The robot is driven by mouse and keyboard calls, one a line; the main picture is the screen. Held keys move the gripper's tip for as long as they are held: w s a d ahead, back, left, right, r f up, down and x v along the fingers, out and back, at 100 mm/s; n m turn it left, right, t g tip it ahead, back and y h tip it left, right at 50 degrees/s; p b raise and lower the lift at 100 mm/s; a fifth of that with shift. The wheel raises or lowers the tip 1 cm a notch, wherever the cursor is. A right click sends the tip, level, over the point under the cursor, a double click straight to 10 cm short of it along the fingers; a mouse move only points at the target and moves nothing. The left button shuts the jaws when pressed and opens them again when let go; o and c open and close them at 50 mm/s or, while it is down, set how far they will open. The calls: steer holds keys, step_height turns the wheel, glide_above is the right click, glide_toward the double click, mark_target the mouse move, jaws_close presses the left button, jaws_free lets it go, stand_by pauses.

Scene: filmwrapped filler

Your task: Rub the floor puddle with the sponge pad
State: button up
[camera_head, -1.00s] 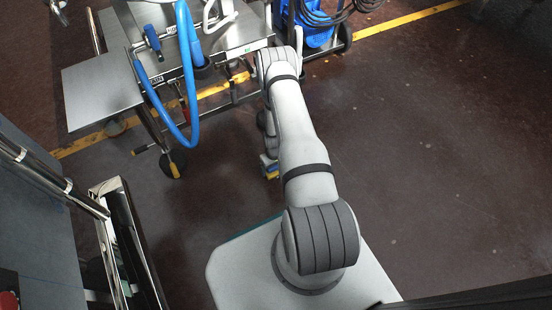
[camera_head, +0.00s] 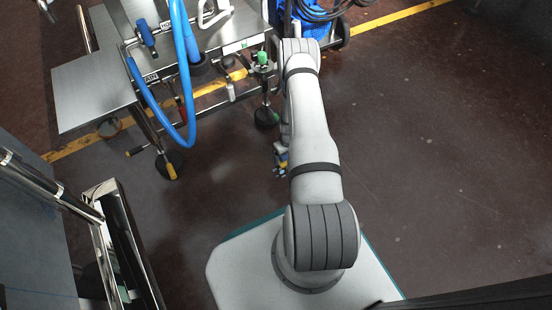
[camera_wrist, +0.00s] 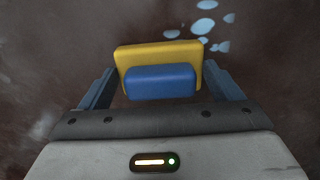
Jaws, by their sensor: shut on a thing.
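The sponge pad (camera_wrist: 160,53) is a yellow slab with a blue block on its near side. My gripper (camera_wrist: 162,85) is shut on the pad, one finger at each side. In the head view, a bit of the pad (camera_head: 282,160) shows beside my arm, low over the dark floor; I cannot tell whether it touches the floor. The puddle (camera_wrist: 200,27) shows in the wrist view as several pale blue patches beyond the pad, towards the upper right.
A steel cart (camera_head: 95,92) with a blue hose (camera_head: 186,75) stands at the upper left. A blue machine (camera_head: 312,25) with dark cables stands behind my arm. A chrome-framed item (camera_head: 122,245) is at the lower left. The floor on the right (camera_head: 440,160) is clear.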

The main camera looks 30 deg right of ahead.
steer(key=shift+d+r+p, duration=0.2)
steer(key=shift+r+p, duration=2.2)
steer(key=shift+r, duration=1.65)
